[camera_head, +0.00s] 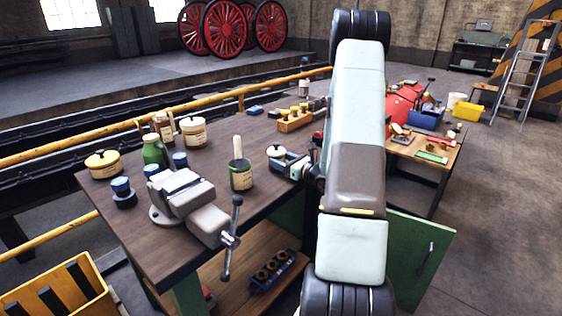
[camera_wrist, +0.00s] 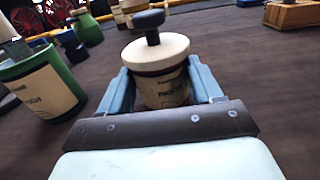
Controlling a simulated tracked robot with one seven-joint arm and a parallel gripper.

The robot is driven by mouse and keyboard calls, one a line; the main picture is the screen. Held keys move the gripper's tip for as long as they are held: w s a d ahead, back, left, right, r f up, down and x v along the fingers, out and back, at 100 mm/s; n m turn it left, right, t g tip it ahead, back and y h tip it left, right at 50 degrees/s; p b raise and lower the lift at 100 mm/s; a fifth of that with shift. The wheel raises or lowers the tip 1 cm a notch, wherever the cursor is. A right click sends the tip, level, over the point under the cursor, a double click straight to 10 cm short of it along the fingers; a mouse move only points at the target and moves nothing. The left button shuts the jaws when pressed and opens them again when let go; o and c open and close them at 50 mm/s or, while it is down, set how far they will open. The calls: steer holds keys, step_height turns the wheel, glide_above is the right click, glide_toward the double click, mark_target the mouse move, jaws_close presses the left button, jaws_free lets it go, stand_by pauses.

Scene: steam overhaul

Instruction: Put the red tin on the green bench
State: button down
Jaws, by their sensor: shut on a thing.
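My gripper (camera_head: 289,164) is shut on a cream-lidded tin (camera_head: 276,151) with a dark knob on top. In the wrist view this tin (camera_wrist: 158,62) is upright between the blue-grey fingers, with a dark reddish band under its lid and a tan label. The fingers hide its lower sides. It is over the brown top of the green bench (camera_head: 215,197), which has green legs. I cannot tell whether its base touches the top. No other tin that is plainly red shows.
A green tin with a brush (camera_head: 241,176) stands left of my gripper. A vise (camera_head: 185,200) sits at the front edge. A green bottle (camera_head: 154,152) and several jars stand behind. A wooden block with yellow-topped pieces (camera_head: 294,119) is farther back. A green door (camera_head: 425,255) hangs open at right.

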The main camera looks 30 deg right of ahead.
steer(key=shift+c, duration=0.9)
jaws_free()
